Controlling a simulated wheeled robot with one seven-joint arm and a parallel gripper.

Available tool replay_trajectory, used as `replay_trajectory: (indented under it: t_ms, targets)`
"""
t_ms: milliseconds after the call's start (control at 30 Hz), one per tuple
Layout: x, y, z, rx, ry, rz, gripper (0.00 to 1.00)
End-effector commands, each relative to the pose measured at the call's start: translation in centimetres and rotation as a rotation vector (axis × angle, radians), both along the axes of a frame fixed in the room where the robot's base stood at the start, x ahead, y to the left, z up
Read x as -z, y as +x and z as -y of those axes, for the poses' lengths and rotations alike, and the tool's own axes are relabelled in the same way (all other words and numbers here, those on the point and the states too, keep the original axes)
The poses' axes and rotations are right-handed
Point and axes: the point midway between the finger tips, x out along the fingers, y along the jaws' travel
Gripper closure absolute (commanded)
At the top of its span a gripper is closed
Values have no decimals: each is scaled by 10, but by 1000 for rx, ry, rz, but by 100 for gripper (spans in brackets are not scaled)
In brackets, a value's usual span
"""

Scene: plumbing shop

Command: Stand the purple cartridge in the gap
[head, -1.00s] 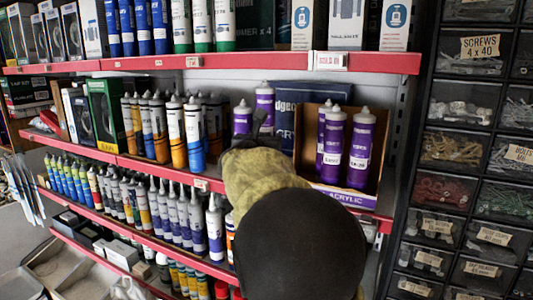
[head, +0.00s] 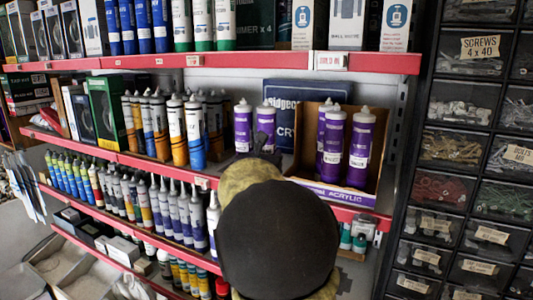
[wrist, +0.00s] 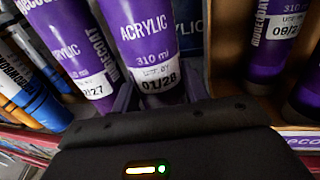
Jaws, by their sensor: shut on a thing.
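The purple cartridge (head: 265,122) with a pale nozzle is upright on the middle shelf side, right of another purple cartridge (head: 242,128) and left of an open box. In the wrist view the cartridge (wrist: 150,45) faces me, its label ending in 01/28; the other cartridge (wrist: 75,50) is close on its left. My gripper (head: 262,142) is shut on the right-hand cartridge, low on its body; the wrist view shows dark fingers at its sides. My arm hides its base in the head view, so contact with the shelf cannot be told.
The open box (head: 372,198) at right holds several purple cartridges (head: 361,147). A dark blue box (head: 285,93) stands behind. Orange and blue cartridges (head: 194,135) stand at left. The red upper shelf edge (head: 270,62) is overhead.

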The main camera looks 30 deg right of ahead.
Motion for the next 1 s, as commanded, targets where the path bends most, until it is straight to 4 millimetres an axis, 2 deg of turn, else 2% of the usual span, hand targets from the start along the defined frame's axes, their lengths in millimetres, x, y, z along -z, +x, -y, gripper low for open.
replay_trajectory:
  t_ms: [300, 333, 367, 800, 1000]
  targets:
    - [3, 0, 0, 0, -1, 3, 95]
    - [4, 0, 0, -1, 0, 0, 54]
    - [3, 0, 0, -1, 0, 0, 48]
    - [-2, 0, 0, -1, 0, -1, 47]
    - [2, -18, -18, -6, 3, 3, 47]
